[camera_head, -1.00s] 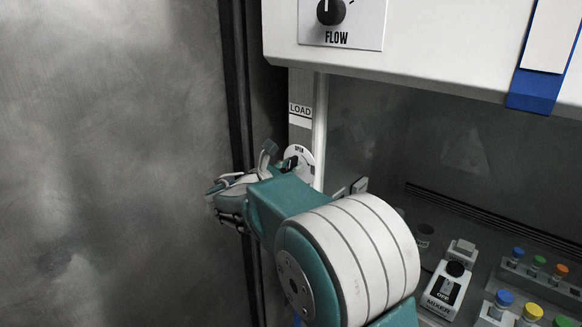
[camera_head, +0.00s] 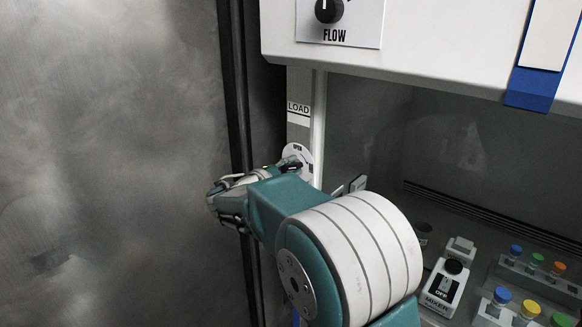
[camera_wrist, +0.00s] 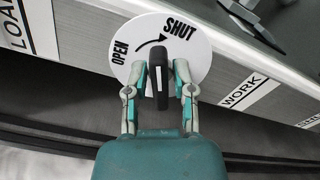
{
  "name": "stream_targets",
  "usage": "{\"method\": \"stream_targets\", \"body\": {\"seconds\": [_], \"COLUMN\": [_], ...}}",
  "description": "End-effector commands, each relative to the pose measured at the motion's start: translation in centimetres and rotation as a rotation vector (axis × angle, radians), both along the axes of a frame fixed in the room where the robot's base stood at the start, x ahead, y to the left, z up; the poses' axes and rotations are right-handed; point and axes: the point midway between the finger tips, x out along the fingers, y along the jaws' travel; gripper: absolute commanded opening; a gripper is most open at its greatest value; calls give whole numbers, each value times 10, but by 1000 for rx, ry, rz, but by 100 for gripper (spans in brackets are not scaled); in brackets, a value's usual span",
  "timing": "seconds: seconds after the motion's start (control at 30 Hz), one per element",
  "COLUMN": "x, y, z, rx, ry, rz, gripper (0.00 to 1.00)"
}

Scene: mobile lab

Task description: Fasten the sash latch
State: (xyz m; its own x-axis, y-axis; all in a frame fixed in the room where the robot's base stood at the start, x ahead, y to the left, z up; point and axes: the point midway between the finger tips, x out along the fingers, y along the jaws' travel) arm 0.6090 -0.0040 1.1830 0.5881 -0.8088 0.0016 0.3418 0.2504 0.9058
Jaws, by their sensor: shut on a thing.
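The sash latch is a round white dial (camera_wrist: 200,72) marked OPEN, SHUT and a curved arrow, with a black handle (camera_wrist: 158,72) bearing a white stripe. In the wrist view the handle's far end lies between the two words. My gripper (camera_wrist: 159,78) is shut on the handle, one finger on each side. In the head view the dial (camera_head: 304,155) sits on the grey frame post, partly hidden by my gripper (camera_head: 285,168).
A LOAD label (camera_head: 299,108) is above the dial; a WORK label (camera_wrist: 247,94) shows in the wrist view. The FLOW panel (camera_head: 350,20) is overhead. A mixer switch box (camera_head: 445,287) and several coloured-cap vials stand inside at right. A bare metal wall fills the left.

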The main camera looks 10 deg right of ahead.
Motion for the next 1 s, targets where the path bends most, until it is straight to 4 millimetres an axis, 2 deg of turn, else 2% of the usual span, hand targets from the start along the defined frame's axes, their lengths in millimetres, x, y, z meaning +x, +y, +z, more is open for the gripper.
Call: {"method": "stream_targets", "body": {"seconds": [0.5,1.0], "x": [0,0], "y": [0,0], "z": [-6,-8], "rx": [219,270], "ry": [-292,-358], "rz": [3,0], "gripper": [0,0]}}
